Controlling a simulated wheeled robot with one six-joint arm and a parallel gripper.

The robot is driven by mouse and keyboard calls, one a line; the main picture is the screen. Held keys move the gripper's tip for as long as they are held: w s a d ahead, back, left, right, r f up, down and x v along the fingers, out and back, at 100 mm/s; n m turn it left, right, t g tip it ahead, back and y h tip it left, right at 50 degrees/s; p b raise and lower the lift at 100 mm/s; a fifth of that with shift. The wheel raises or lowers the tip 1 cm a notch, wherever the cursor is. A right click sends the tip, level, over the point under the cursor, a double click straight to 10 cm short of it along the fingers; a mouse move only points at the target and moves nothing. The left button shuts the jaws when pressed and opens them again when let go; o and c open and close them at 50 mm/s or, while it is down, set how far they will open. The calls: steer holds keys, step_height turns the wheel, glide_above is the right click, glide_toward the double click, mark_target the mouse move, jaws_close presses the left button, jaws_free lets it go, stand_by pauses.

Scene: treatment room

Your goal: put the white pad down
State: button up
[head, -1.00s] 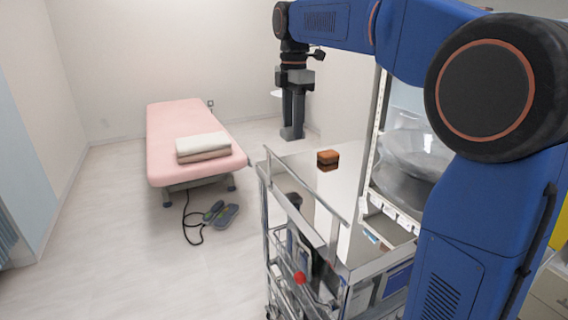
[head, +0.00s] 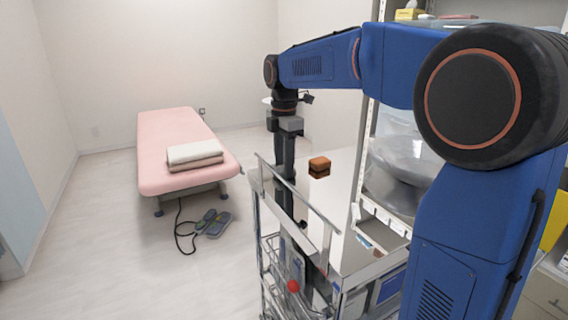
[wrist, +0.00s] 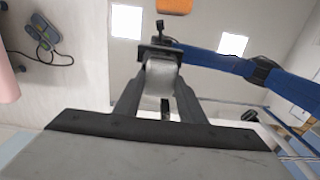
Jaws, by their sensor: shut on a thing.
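My gripper (head: 285,174) points straight down over the near left part of the shiny trolley top (head: 340,185), with its fingertips low, at or close to the surface. In the wrist view, the fingers (wrist: 160,88) are closed around a pale, whitish piece (wrist: 160,76), which I take to be the white pad. The pad is hidden in the head view. I cannot tell whether it touches the trolley top.
A brown-orange block (head: 319,167) stands on the trolley top, right of my gripper. A metal rail (head: 300,198) runs along the trolley's near left edge. A pink bed (head: 160,145) with folded towels (head: 194,155) is farther left.

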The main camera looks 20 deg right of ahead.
steer(key=shift+f, duration=0.1)
steer(key=o, duration=1.1)
step_height(320, 180, up, 12)
